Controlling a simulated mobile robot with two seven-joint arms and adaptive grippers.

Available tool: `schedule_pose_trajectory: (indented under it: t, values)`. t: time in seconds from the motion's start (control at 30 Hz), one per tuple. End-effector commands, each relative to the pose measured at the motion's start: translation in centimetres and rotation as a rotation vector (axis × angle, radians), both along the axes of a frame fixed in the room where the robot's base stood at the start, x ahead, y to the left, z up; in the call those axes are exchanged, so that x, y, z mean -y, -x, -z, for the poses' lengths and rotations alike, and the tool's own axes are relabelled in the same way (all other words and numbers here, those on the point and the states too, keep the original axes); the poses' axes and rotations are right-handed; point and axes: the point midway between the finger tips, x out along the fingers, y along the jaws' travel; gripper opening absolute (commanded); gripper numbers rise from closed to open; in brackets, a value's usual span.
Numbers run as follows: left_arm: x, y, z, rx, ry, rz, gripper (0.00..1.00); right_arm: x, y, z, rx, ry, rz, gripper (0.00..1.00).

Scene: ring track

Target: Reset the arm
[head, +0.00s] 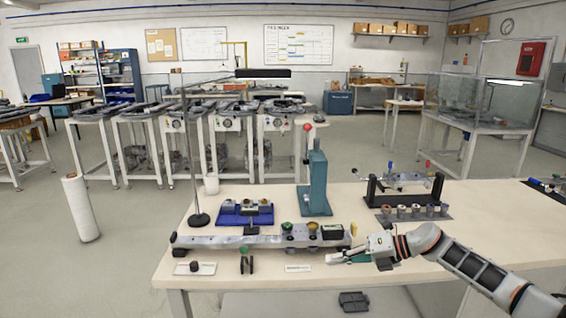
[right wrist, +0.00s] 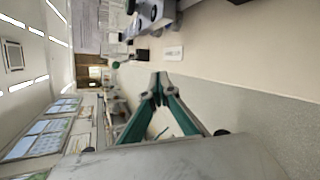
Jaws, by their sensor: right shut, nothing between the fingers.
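My right gripper (head: 340,257) is over the front right part of the workbench (head: 450,210), at the right end of the long grey track (head: 215,243). In the right wrist view its green fingers (right wrist: 160,90) meet at the tips, with nothing between them. The right arm comes in from the right edge of the head view. My left gripper shows in neither view.
A blue tray (head: 228,218), a teal press (head: 316,180) and a black-based fixture (head: 380,200) stand behind the track. A lamp stand (head: 198,219) rises at the left. Small parts and a white label (head: 298,268) lie along the front. The bench's right front is clear.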

Motion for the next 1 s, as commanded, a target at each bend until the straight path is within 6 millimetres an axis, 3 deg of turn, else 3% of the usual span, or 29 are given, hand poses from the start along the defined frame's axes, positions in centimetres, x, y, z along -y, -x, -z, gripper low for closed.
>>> schedule_pose_trajectory:
  t: [0.03,0.1,0.2,0.43,0.67,0.87,1.0]
  values:
    - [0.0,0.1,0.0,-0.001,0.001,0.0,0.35,-2.3,1.5,1.5,-0.032,-0.07,0.009,0.0]
    - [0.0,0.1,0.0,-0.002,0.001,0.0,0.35,-5.0,3.1,2.7,-0.07,-0.168,0.04,0.0]
    - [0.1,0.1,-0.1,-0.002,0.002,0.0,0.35,-8.0,5.4,4.0,-0.139,-0.308,0.099,0.0]
    - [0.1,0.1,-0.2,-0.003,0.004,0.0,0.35,-11.6,10.1,6.5,-0.338,-0.606,0.299,0.0]
    - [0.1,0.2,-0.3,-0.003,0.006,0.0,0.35,-10.6,14.2,9.7,-0.578,-0.857,0.576,0.0]
    - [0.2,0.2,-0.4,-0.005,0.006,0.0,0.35,-7.2,18.6,13.8,-0.805,-1.027,0.862,0.0]
    - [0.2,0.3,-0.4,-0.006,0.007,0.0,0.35,-3.9,22.8,17.4,-0.967,-1.116,1.08,0.0]
